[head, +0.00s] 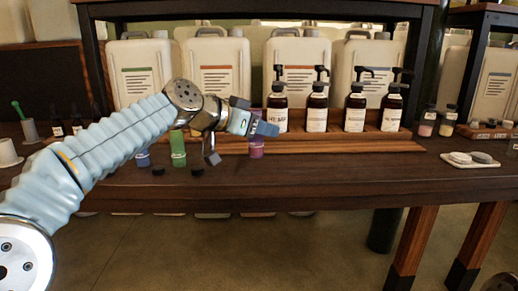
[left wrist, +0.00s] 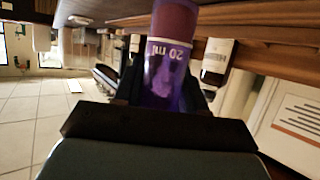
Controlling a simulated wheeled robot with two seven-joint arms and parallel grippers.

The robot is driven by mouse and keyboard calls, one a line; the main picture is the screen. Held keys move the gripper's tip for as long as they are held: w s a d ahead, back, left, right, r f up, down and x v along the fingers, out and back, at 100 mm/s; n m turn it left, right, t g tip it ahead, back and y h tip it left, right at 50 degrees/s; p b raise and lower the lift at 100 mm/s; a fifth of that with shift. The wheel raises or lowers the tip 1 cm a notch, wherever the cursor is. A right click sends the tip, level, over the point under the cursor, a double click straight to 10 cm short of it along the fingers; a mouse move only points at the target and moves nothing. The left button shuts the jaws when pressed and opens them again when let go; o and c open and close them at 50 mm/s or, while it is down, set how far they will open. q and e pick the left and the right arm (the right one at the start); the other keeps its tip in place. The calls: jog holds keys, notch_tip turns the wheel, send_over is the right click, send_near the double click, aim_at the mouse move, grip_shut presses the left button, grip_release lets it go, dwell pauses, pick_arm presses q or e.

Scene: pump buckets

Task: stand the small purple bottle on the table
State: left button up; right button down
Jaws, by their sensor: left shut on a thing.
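The small purple bottle (head: 257,148) is in my left gripper (head: 263,129), over the dark wooden table (head: 330,168). The bottle looks about upright. I cannot tell whether its base touches the table. My right gripper is not in view.
A wooden rack (head: 372,141) with several brown pump bottles stands just behind. A green bottle (head: 178,148), a blue bottle (head: 143,158) and small black caps (head: 197,171) are to the left. The table between is clear.

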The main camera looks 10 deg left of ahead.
pick_arm(q)
jog(key=shift+w+a+f, duration=0.1)
jog(key=shift+a+f, duration=0.05)
jog(key=shift+f, duration=0.1)
jog(key=shift+w+a+f+b, duration=0.15)
jog(key=shift+f+b, duration=0.2)
jog(key=shift+f, duration=0.55)
jog(key=shift+w+f+b, duration=0.1)
jog(key=shift+f+b, duration=0.25)
jog(key=shift+f, duration=0.55)
jog(key=shift+f, duration=0.15)
jog(key=o, duration=1.1)
jog(key=shift+o, duration=0.2)
